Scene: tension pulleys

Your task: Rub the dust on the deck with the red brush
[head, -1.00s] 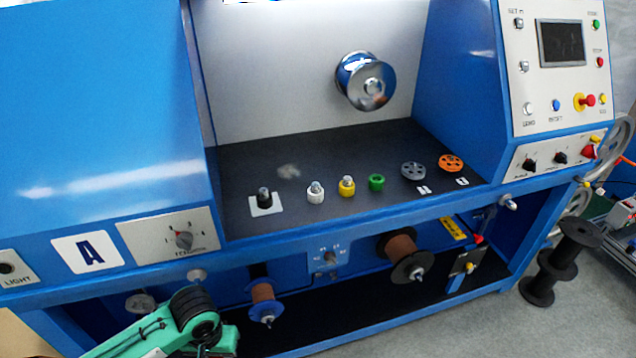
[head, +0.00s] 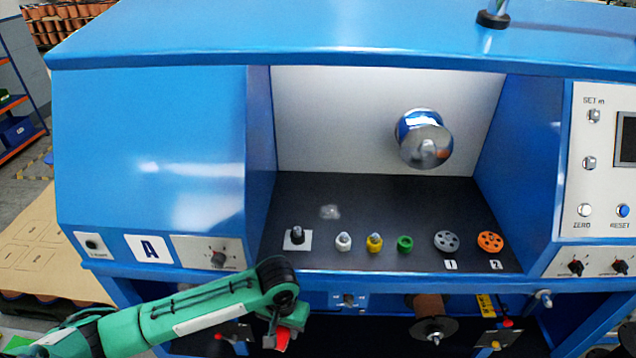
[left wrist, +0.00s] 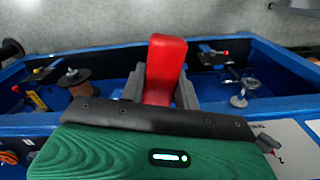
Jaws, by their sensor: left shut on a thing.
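The dust (head: 330,212) is a small pale grey patch on the black deck (head: 350,190), toward its back left. My left gripper (head: 280,338) is at the front of the machine, below the deck's front edge and left of its middle. It is shut on the red brush (head: 284,337), of which only a small red part shows in the head view. In the left wrist view the red brush (left wrist: 166,62) stands between the grey fingers of the left gripper (left wrist: 160,85). The brush is apart from the dust. My right gripper is not in view.
On the deck's front stand a black knob on a white plate (head: 297,237), white (head: 343,241), yellow (head: 375,243) and green (head: 404,244) pieces, a grey pulley (head: 446,241) and an orange pulley (head: 490,242). A shiny metal spool (head: 425,140) juts from the back wall.

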